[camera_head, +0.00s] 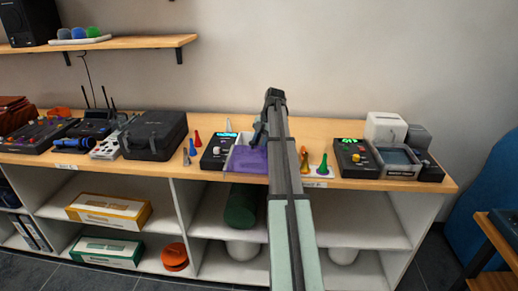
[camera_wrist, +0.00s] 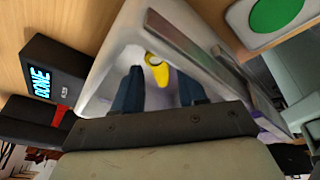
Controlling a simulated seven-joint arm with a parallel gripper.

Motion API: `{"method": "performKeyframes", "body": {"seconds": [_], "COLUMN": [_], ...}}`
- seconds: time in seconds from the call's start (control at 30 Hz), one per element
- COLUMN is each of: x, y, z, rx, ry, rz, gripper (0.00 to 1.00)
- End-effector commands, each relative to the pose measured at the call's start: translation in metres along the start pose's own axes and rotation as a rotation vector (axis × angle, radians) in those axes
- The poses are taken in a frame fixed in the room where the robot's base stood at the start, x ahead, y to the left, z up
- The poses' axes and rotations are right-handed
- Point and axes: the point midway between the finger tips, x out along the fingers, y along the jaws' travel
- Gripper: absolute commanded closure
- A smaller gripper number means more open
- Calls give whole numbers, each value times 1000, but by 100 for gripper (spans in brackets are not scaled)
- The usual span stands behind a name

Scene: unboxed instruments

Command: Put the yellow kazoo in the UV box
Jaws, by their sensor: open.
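The UV box (camera_head: 245,158) is a pale open tray with a purple inside, on the bench just left of my arm in the head view. In the wrist view its pale wall (camera_wrist: 108,58) surrounds the yellow kazoo (camera_wrist: 158,70), which lies inside the box. My gripper (camera_wrist: 160,78) is open over the box, its dark blue fingers on either side of the kazoo's near end. I see no finger closed on it. In the head view my gripper (camera_head: 260,136) is over the box, and the kazoo is hidden there.
A black unit with a lit display (camera_head: 218,150) stands left of the box; in the wrist view its display (camera_wrist: 40,85) reads DONE. Small coloured cone-shaped pieces (camera_head: 323,165) stand to the right. A black case (camera_head: 153,135) is farther left. Another device (camera_head: 356,158) stands right.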

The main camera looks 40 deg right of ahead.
Motion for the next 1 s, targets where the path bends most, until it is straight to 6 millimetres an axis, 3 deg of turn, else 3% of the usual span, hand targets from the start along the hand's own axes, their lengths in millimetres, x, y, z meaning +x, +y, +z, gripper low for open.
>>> {"method": "performKeyframes", "body": {"seconds": [0.03, 0.2, 0.5, 0.7, 1.0], "x": [-15, -52, -102, -117, -119], "y": [-3, -2, 1, 2, 4], "z": [6, 8, 5, 3, 1], "rx": [8, 8, 3, 1, 3], "ry": [-12, -18, -22, -21, -22], "rz": [-4, 1, 8, 10, 15], "gripper": [43, 43, 43, 43, 43]}}
